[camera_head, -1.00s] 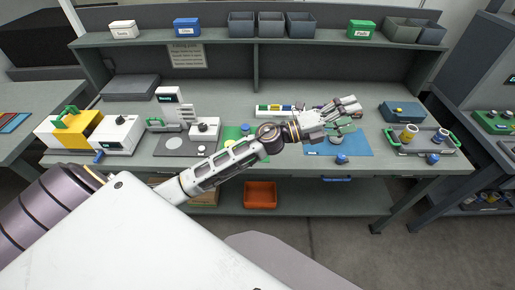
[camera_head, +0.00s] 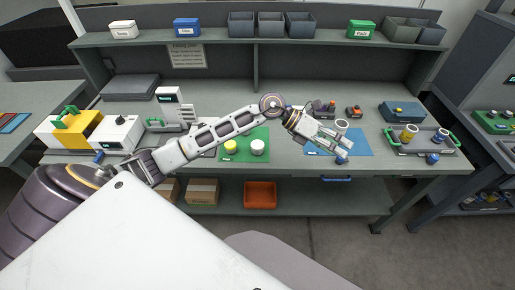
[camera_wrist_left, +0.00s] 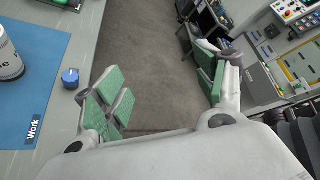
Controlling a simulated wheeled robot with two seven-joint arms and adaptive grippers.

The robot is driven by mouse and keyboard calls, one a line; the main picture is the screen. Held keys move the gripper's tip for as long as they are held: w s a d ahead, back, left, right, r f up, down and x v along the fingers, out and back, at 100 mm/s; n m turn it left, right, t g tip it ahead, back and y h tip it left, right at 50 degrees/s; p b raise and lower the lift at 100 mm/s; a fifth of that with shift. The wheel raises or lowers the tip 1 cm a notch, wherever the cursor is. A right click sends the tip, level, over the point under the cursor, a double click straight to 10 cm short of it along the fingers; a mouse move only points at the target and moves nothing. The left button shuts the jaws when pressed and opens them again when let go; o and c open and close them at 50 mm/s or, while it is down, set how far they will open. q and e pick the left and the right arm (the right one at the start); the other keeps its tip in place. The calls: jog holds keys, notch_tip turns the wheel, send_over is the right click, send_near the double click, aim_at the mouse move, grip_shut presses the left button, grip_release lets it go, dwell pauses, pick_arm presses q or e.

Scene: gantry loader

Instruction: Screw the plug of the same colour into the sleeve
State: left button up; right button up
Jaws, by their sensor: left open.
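A white, cylinder-shaped sleeve (camera_head: 341,126) stands on the blue work mat (camera_head: 358,146). It shows cut off at the left edge of the left wrist view (camera_wrist_left: 10,66), with dark lettering and some green behind it. A blue plug (camera_head: 341,160) sits at the mat's front edge; in the wrist view the blue plug (camera_wrist_left: 70,77) stands just off the mat on the grey bench. My left gripper (camera_head: 334,140) is open and empty above the mat, close to the sleeve and plug. In the wrist view its green-padded fingers are spread apart, with the plug outside them. My right gripper is not in view.
A green mat (camera_head: 262,136) holds a yellow plug (camera_head: 230,147) and a white round piece (camera_head: 257,147). A grey tray (camera_head: 420,149) with green handles holds several pieces at the right. A blue box (camera_head: 402,111) stands behind it. Bins line the shelf.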

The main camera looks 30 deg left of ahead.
pick_arm(q)
jog(key=w+a+f+m+g+y, duration=0.15)
jog(key=a+f+y, duration=0.4)
jog(key=a, duration=0.55)
jog(key=r+g+y, duration=0.1)
jog(key=r+y, duration=0.1)
jog(key=y, duration=0.6)
send_over(257, 144)
jog(key=shift+d+n, duration=0.2)
jog(key=shift+n, duration=0.05)
jog(key=shift+f, duration=0.1)
jog(key=shift+f+p, duration=0.6)
jog(key=shift+f, duration=3.65)
jog(key=shift+f, duration=0.15)
jog(key=shift+f+p, duration=0.45)
jog(key=shift+f, duration=0.5)
jog(key=shift+a+f+p, duration=0.1)
jog(key=shift+f+p, duration=0.2)
jog(key=shift+f, duration=1.2)
